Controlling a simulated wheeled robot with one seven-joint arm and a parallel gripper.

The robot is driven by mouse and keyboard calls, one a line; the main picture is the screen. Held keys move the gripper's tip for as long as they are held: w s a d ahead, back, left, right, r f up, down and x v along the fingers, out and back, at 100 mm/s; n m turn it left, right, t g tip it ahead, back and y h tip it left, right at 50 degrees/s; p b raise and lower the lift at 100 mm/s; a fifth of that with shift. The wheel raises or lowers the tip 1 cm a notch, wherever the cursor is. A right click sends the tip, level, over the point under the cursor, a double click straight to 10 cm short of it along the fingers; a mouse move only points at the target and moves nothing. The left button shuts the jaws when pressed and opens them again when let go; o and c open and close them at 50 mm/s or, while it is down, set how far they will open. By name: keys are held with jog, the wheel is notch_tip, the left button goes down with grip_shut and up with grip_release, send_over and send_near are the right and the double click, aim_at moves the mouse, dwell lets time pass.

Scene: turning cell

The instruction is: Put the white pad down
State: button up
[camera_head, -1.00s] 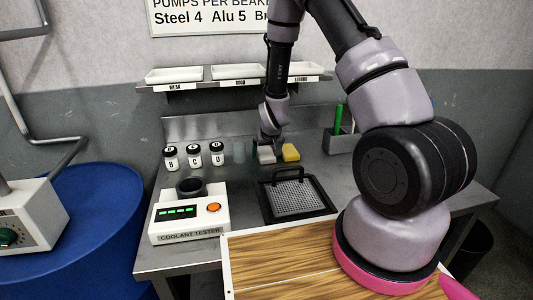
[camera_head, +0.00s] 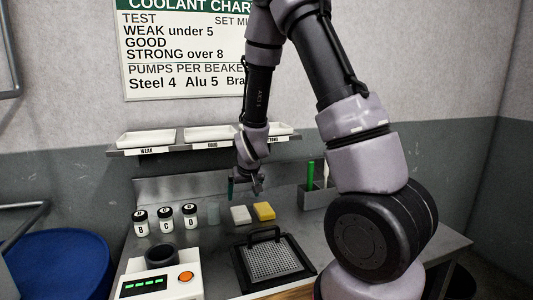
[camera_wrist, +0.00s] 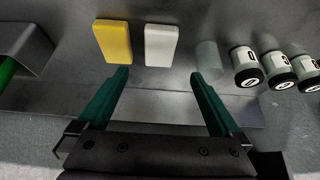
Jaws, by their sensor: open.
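My gripper (camera_head: 246,188) is above the bench behind the pads. In the wrist view my gripper (camera_wrist: 160,75) has its green fingers spread wide with nothing between them. The white pad is just beyond the fingertips, apart from them.
Bottles B, C and D (camera_head: 165,218) and a clear beaker (camera_head: 213,213) stand left of the pads. A mesh tray (camera_head: 272,262) and the coolant tester (camera_head: 160,278) are in front. A bin (camera_head: 318,193) with a green item stands right. A shelf (camera_head: 205,144) hangs above.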

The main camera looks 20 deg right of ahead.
jog(key=s+d+r+m+y, duration=0.1)
jog(key=s+d+r+m, duration=0.1)
jog(key=s+r, duration=0.8)
jog(key=s+d+r+m+y, duration=0.15)
jog(key=s+r, duration=0.25)
jog(key=r, duration=1.2)
jog(key=s+d+r+t, duration=0.1)
jog(key=s+r, duration=0.3)
jog(key=s, duration=0.5)
jog(key=shift+s+d+r+m+h, duration=0.3)
jog(key=shift+s+d+m+h, duration=0.1)
jog(key=shift+d, duration=0.2)
